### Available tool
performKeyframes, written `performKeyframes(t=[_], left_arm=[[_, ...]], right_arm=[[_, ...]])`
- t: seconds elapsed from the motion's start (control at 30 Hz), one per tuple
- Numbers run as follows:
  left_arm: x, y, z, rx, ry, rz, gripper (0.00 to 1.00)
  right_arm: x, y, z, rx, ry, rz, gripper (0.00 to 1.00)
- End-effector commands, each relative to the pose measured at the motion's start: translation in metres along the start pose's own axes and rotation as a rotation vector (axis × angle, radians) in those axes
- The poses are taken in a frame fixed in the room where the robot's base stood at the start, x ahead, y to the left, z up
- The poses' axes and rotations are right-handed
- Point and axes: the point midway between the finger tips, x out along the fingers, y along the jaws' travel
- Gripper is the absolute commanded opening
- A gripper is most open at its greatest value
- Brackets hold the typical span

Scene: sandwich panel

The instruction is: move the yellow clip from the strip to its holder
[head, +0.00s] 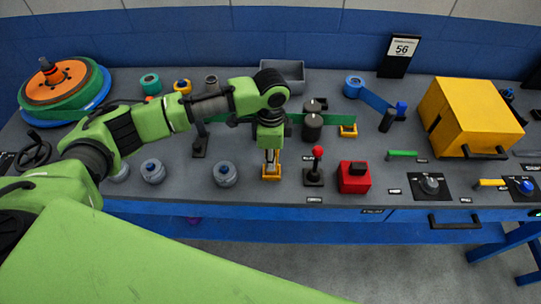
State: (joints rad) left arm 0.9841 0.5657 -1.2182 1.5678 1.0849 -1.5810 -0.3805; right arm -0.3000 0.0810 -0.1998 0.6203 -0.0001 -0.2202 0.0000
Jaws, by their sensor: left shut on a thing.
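My left gripper (271,160) points down over the front middle of the panel. It is shut on the yellow clip (271,173), which shows at its fingertips, low at the panel surface. The fingers hide part of the clip, and I cannot tell whether it touches the panel or a holder there. The green strip (330,119) runs across behind the gripper, partly hidden by my arm. Another yellow piece (348,131) sits at the strip's right end. My right gripper is not in view.
A red-knobbed lever (316,167) and a red box (353,177) stand just right of the gripper. A dark cylinder (312,127) stands close behind. A grey round weight (225,174) is to the left. A yellow box (467,117) fills the right rear.

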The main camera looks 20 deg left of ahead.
Motion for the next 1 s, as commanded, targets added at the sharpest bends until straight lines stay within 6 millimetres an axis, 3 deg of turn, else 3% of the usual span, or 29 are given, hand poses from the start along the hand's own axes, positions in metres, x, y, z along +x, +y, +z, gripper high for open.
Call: performKeyframes(t=[0.27, 0.3, 0.37, 1.0], left_arm=[[0.0026, -0.0003, -0.0002, 0.000, 0.000, -0.001, 0.00], [0.0026, -0.0003, -0.0002, 0.000, 0.000, -0.001, 0.22], [0.0026, -0.0003, -0.0002, 0.000, 0.000, -0.001, 0.37], [0.0022, -0.0001, 0.0002, -0.001, 0.000, 0.000, 0.37]], right_arm=[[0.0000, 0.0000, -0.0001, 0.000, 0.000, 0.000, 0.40], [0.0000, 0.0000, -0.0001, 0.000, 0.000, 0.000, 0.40], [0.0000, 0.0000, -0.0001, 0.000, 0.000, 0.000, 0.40], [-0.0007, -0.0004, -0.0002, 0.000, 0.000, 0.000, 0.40]])
